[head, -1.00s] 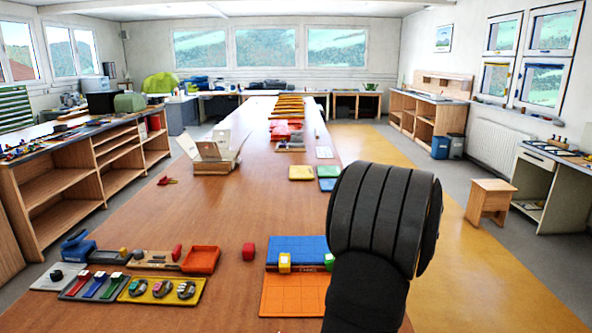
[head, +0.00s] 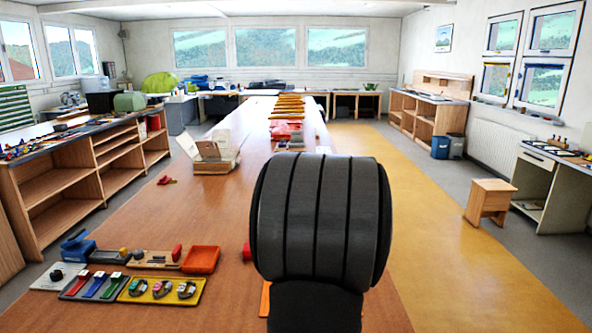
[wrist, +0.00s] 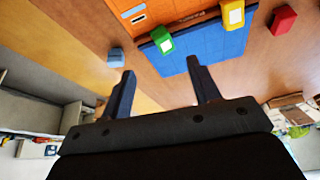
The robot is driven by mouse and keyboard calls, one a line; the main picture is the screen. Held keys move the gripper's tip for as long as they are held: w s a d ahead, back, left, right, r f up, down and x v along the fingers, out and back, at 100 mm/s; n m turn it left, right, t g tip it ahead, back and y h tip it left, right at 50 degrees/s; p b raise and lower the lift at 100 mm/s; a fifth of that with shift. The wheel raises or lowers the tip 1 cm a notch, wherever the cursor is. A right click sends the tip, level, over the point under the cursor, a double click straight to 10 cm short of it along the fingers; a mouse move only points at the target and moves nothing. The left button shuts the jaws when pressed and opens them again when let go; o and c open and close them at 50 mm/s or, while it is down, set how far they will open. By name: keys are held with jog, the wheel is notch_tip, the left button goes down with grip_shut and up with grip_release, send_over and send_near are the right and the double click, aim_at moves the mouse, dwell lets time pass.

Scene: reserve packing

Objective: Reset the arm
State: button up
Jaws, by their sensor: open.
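My gripper (wrist: 160,88) shows in the wrist view with its two dark fingers apart and nothing between them. It is above the table near the blue mat (wrist: 207,48), which has a green block (wrist: 162,40) and a yellow block (wrist: 232,15) on it. An orange mat (wrist: 150,12) lies beside the blue one. In the head view my dark arm fills the lower middle and hides the gripper, the blue mat and most of the orange mat.
A red block (wrist: 284,20) sits apart on the table. At the left of the head view are an orange tray (head: 201,260), a yellow tray (head: 160,291) with several watches, and a blue device (head: 78,246). An open cardboard box (head: 215,155) stands farther back.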

jog(key=s+a+r+n, duration=0.1)
jog(key=s+a+n, duration=0.15)
jog(key=a, duration=0.75)
jog(key=shift+w+d+f+m+h, duration=0.25)
jog(key=shift+d+m, duration=0.45)
jog(key=shift+m, duration=0.2)
jog(key=shift+w+d+f+m+h, duration=0.15)
jog(key=shift+d+f+m, duration=0.15)
jog(key=shift+d+m, duration=0.5)
jog(key=shift+w+d+f+m+h, duration=0.25)
jog(key=shift+d+m, duration=0.35)
jog(key=shift+m, duration=0.35)
jog(key=shift+s+g, duration=0.1)
jog(key=shift+g, duration=0.2)
jog(key=w+d+n+y, duration=0.1)
jog(key=d+n, duration=0.1)
jog(key=d, duration=0.4)
jog(key=shift+w+r+n, duration=0.25)
jog(key=shift+n, duration=0.15)
jog(key=shift+a, duration=0.1)
